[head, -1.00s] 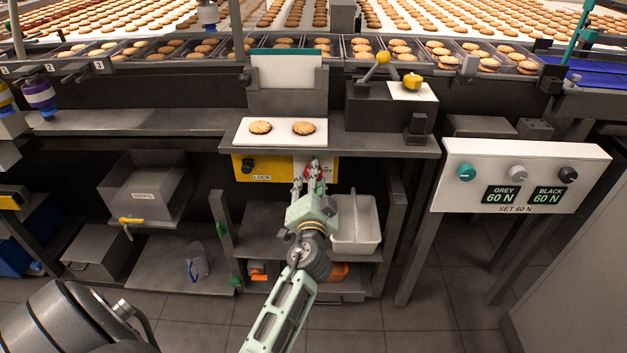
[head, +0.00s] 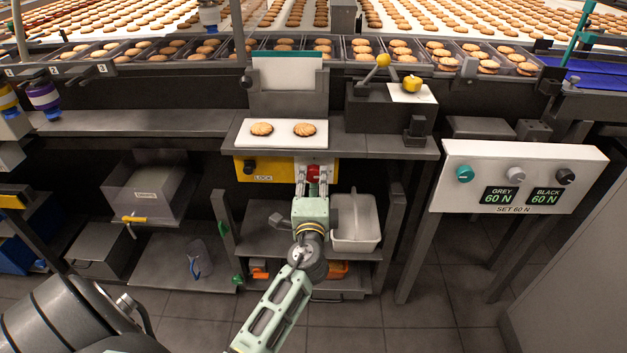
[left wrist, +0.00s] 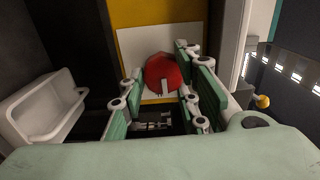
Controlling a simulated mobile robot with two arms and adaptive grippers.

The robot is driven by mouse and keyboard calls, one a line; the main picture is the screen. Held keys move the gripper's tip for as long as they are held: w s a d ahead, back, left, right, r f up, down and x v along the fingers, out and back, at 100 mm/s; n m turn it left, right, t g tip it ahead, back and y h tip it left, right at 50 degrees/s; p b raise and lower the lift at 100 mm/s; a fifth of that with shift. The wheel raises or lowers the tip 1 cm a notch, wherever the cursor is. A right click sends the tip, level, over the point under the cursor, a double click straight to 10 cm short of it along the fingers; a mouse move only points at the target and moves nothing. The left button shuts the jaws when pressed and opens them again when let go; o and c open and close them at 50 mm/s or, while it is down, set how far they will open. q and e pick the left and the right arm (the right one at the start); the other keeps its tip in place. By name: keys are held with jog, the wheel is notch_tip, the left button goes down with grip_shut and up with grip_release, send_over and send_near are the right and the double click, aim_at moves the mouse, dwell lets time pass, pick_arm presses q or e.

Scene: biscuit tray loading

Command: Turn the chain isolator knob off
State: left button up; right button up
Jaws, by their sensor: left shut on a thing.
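The red isolator knob (head: 314,172) is on a white plate (left wrist: 141,45) on the yellow panel (head: 272,170) below the worktop. My left gripper (head: 313,181) is upright in front of the panel, its fingers around the red knob and shut on it. In the left wrist view, the red knob (left wrist: 160,70) sits between the two green fingers, with a pale marker on its lower face. The fingers hide part of its sides. My right gripper is not in view.
A black knob (head: 248,168) beside the word LOCK is at the panel's left. A white bin (head: 356,240) stands on the shelf to the right of my gripper. Two biscuits lie on a white board (head: 243,132) above. A control box (head: 470,200) is at right.

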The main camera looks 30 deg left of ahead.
pick_arm(q)
jog(key=shift+s+d+f+m, duration=0.15)
jog(key=shift+f+m, duration=0.15)
jog(key=shift+f, duration=0.2)
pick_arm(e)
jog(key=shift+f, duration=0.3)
pick_arm(q)
jog(key=o, duration=1)
jog(key=shift+r, duration=0.1)
jog(key=shift+r, duration=0.15)
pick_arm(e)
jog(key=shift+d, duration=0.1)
pick_arm(q)
jog(key=v, duration=1.1)
jog(key=shift+s+d, duration=0.25)
jog(key=shift+s, duration=0.05)
